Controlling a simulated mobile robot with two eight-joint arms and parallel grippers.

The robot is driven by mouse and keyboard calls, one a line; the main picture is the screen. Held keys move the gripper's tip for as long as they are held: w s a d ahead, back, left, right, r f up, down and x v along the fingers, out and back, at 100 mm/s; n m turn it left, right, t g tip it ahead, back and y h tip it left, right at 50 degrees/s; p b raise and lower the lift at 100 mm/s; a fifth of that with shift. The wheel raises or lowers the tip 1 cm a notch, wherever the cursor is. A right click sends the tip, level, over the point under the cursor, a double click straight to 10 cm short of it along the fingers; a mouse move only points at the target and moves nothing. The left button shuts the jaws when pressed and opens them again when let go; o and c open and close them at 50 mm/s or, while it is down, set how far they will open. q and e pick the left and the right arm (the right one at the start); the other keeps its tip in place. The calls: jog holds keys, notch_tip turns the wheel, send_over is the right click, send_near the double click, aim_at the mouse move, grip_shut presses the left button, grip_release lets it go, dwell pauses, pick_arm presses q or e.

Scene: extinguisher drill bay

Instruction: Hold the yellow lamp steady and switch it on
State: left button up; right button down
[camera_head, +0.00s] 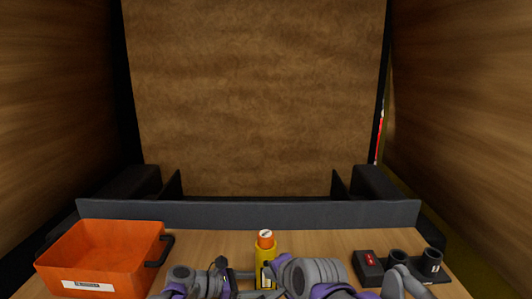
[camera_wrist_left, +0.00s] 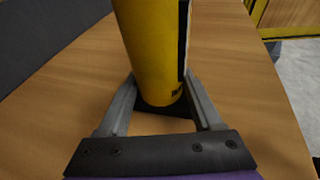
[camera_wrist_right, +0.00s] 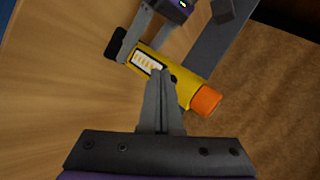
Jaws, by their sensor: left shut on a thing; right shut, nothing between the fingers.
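The yellow lamp (camera_head: 265,264) stands upright at the front middle of the table, with an orange cap on top. My left gripper (camera_wrist_left: 160,85) is shut around its lower body, one finger on each side, near its dark base. The right wrist view shows the lamp (camera_wrist_right: 187,88) with a pale label and a small dark spot beside it. There my right gripper (camera_wrist_right: 158,72) is shut and empty, its tips over the lamp body near the label and dark spot. I cannot tell whether they touch it. In the head view the arms partly hide the lamp's lower part.
An orange bin (camera_head: 105,228) with a black handle stands on the left of the table. At the right is a dark box (camera_head: 369,268) with a red mark, next to black cup-like holders (camera_head: 430,261). A grey ledge (camera_head: 250,214) runs along the back.

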jog(key=shift+w, duration=0.1)
dwell(0.4)
jog(key=shift+w, duration=0.35)
jog(key=shift+s, duration=0.45)
jog(key=s, duration=0.6)
jog(key=shift+d, duration=0.15)
dwell(0.4)
